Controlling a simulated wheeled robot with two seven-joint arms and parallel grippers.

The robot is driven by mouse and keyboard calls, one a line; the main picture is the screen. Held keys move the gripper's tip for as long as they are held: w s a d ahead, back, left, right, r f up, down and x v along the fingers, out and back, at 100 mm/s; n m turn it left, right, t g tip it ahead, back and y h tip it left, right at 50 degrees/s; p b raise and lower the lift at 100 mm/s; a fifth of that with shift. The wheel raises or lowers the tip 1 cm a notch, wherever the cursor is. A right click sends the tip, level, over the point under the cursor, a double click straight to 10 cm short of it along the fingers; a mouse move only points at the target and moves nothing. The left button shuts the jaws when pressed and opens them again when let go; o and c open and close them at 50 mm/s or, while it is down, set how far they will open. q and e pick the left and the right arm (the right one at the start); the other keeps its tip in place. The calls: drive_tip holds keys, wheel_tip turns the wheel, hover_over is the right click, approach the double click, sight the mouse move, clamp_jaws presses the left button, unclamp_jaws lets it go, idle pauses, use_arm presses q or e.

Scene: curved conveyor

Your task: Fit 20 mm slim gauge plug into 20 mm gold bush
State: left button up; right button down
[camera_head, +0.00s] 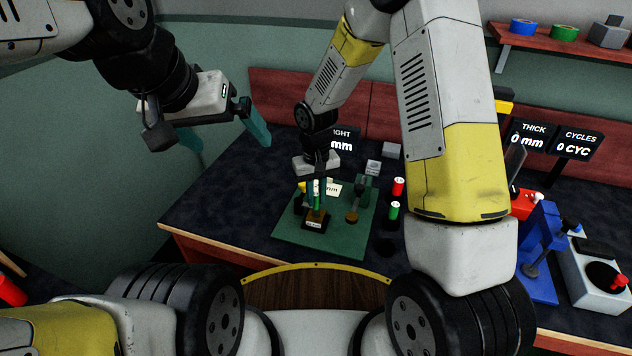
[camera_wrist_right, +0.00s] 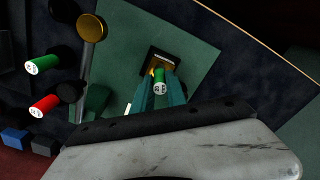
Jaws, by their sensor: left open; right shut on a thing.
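My right gripper (camera_head: 317,190) is shut on a green plug (camera_head: 316,202) with a pale marked end. It holds the plug over a black labelled block (camera_head: 314,225) on the green mat. A gold bush (camera_head: 320,214) shows at this block, just below the plug. The right wrist view shows the plug (camera_wrist_right: 159,84) between the teal fingers (camera_wrist_right: 160,98), with the block (camera_wrist_right: 158,57) close beyond it. I cannot tell whether the plug tip is inside the bush, since plug and fingers hide the opening. My left gripper (camera_head: 228,150) is open and empty, raised at the upper left.
The green mat (camera_head: 286,232) also carries a teal stand with a gold disc (camera_head: 352,216). A red plug (camera_head: 398,187) and another green plug (camera_head: 394,210) stand right of the mat. Grey blocks (camera_head: 392,150) lie behind. A blue press (camera_head: 541,250) is at the right.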

sight(316, 202)
drive_tip(key=shift+w+f, duration=0.1)
drive_tip(key=shift+w, duration=0.45)
drive_tip(key=shift+w+f, duration=0.1)
drive_tip(key=shift+f, duration=1.65)
drive_tip(key=shift+f, duration=0.1)
drive_tip(key=c, duration=1.3)
unclamp_jaws()
drive_tip(key=shift+c, duration=0.2)
